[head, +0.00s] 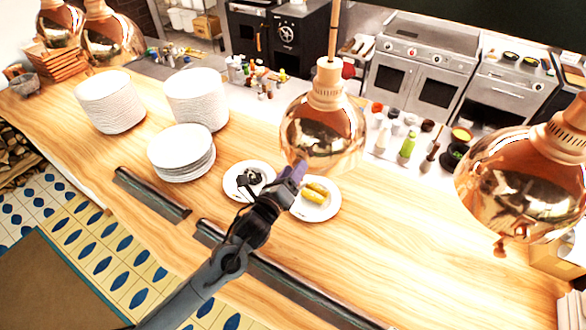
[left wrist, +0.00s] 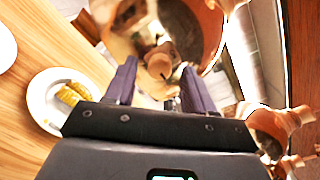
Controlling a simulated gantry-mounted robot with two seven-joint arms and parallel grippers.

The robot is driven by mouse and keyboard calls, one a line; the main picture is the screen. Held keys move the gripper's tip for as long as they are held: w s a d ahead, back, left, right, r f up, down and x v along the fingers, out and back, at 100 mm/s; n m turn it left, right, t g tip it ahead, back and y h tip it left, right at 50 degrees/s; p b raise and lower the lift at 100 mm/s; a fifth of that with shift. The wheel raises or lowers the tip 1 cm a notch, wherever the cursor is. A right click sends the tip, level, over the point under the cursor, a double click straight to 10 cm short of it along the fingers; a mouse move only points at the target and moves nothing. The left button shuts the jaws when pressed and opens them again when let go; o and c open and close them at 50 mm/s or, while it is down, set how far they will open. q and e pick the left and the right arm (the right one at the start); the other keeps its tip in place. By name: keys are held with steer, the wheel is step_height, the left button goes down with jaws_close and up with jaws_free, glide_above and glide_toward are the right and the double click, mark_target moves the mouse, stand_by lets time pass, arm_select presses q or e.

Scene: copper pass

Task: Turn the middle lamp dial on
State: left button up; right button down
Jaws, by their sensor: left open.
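The middle copper lamp (head: 322,135) hangs over the wooden counter, and its copper shade also shows in the left wrist view (left wrist: 192,25). In that view its small round dial (left wrist: 159,63) appears between my two finger pads. My left gripper (head: 292,174) is open just below the shade's lower front edge, and its dark purple fingers also show in the left wrist view (left wrist: 158,78). I cannot tell whether either finger touches the dial. In the head view the gripper hides the dial. My right gripper is not in view.
Below the gripper are a plate with yellow food (head: 315,210) and a plate with dark food (head: 240,176). Another copper lamp (head: 515,190) hangs at the right. Plate stacks (head: 110,103) stand left. Bottles (head: 407,147) stand behind. The counter's front right (head: 440,265) is clear.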

arm_select(q)
steer(key=shift+w+d, duration=0.1)
steer(key=shift+w, duration=0.05)
jaws_close()
stand_by(0.4)
steer(key=shift+n, duration=0.3)
steer(key=n, duration=1.6)
steer(key=shift+n+g+p, duration=0.3)
steer(key=shift+n+p, duration=0.1)
